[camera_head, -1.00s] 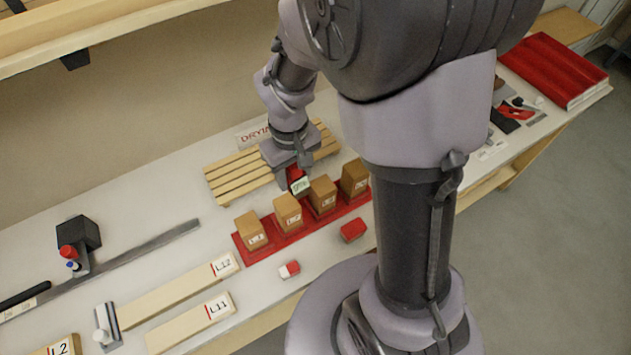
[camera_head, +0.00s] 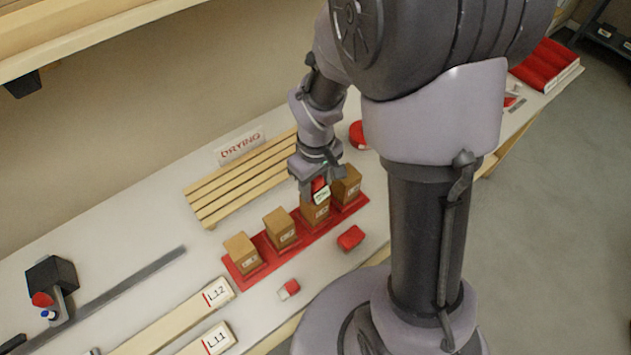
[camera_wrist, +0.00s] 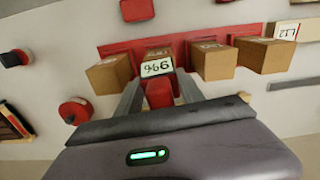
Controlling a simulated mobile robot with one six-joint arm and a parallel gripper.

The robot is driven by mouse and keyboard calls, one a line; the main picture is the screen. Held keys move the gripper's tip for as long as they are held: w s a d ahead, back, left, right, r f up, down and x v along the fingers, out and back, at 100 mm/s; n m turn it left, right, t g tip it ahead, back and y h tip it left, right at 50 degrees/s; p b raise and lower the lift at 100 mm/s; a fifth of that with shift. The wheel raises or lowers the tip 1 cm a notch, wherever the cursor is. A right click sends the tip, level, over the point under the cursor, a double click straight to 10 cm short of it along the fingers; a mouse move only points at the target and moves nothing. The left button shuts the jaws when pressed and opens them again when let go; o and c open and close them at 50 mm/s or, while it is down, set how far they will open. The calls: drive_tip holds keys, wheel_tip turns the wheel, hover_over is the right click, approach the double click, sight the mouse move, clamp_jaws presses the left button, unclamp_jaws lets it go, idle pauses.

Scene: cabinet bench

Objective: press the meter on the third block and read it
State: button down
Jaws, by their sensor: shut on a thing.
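My gripper (camera_head: 318,178) is shut on the red meter (camera_head: 319,187). In the wrist view the meter (camera_wrist: 159,93) sits between the fingers, its white display (camera_wrist: 157,68) facing the camera with dark characters that look like 9%; the angle leaves the reading uncertain. The meter is at the top of the third block from the left (camera_head: 315,213), which it partly hides. I cannot tell whether it touches the wood. The first block (camera_head: 242,252), second block (camera_head: 281,228) and fourth block (camera_head: 346,186) stand in the same row on a red strip (camera_head: 262,265).
A slatted wooden rack (camera_head: 235,185) with a DRYING sign (camera_head: 241,147) lies behind the row. A red-and-white small block (camera_head: 289,289) and a red block (camera_head: 350,238) lie in front. A round red thing (camera_head: 359,134) is behind my gripper. Labelled boards (camera_head: 205,297) lie left.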

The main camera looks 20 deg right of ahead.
drive_tip(key=shift+s+f+b, duration=0.1)
drive_tip(key=shift+f+b, duration=0.4)
idle(1.8)
drive_tip(key=shift+r, duration=0.1)
wheel_tip(320, 180, up, 7)
drive_tip(key=p, duration=0.6)
